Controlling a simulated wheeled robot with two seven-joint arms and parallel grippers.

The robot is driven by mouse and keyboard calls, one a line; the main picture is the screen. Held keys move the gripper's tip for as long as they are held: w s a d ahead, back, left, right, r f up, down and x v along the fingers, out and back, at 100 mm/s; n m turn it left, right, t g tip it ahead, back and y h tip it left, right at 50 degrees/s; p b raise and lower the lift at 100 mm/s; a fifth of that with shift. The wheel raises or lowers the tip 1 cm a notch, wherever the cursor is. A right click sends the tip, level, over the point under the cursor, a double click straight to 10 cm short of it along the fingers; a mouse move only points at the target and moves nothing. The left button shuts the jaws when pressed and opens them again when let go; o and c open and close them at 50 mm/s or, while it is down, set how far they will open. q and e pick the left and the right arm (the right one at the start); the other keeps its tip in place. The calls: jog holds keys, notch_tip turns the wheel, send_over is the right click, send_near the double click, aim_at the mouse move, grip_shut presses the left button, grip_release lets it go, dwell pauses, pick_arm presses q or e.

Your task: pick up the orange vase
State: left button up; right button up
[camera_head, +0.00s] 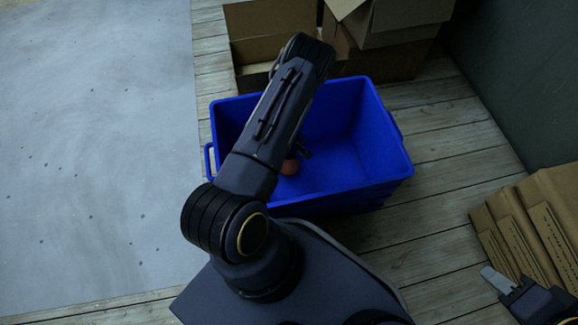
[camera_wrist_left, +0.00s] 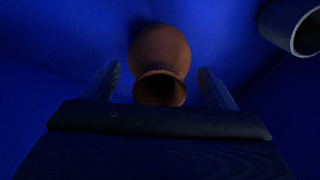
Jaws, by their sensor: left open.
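The orange vase (camera_wrist_left: 161,48) lies inside the blue crate (camera_head: 345,190), its open mouth facing my left wrist camera. In the head view only a small part of it (camera_head: 289,167) shows beside my left arm. My left gripper (camera_wrist_left: 158,80) is open, with one finger on each side of the vase's mouth; I cannot tell whether they touch it. In the head view my left gripper (camera_head: 304,152) is mostly hidden by its own arm. My right gripper (camera_head: 498,281) is at the lower right, away from the crate; its jaw state is unclear.
A dark hollow cylindrical thing (camera_wrist_left: 298,28) is in the upper right of the left wrist view. Open cardboard boxes (camera_head: 390,55) stand behind the crate. Flat brown cardboard pieces (camera_head: 535,225) lie at right. The grey floor area (camera_head: 90,150) at left is clear.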

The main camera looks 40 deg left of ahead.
pick_arm(q)
jog(key=c, duration=1.6)
jog(key=shift+o, duration=0.2)
jog(key=shift+r, duration=0.15)
